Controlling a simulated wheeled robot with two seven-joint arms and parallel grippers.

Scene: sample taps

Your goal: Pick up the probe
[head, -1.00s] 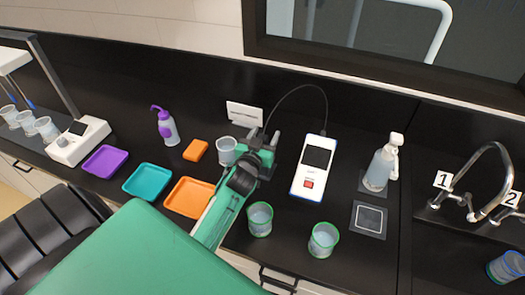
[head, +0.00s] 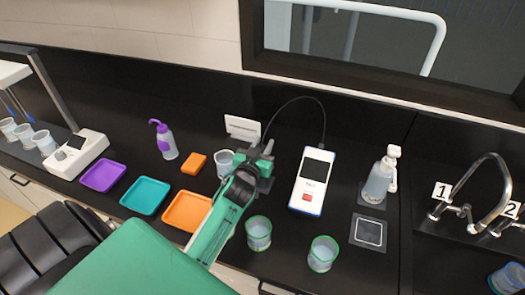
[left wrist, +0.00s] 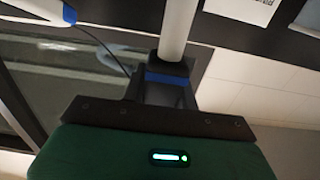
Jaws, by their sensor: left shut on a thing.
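The probe shows in the left wrist view as a pale rod (left wrist: 178,32) with a blue band, held in the dark jaws of my left gripper (left wrist: 168,88). In the head view my left gripper (head: 263,160) is at the stand spot in front of a small white sign, and it hides most of the probe. A thin black cable (head: 302,98) arcs from there to the white meter (head: 312,190) with a dark screen and red button. I cannot tell whether the probe is clear of its holder. My right gripper is not in view.
Cups stand close by: one (head: 225,163) left of the gripper, two green-rimmed ones (head: 258,234) (head: 322,254) in front. Orange (head: 186,211), teal (head: 145,196) and purple (head: 103,175) trays lie left. A bottle (head: 379,181) and numbered taps (head: 488,165) stand right.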

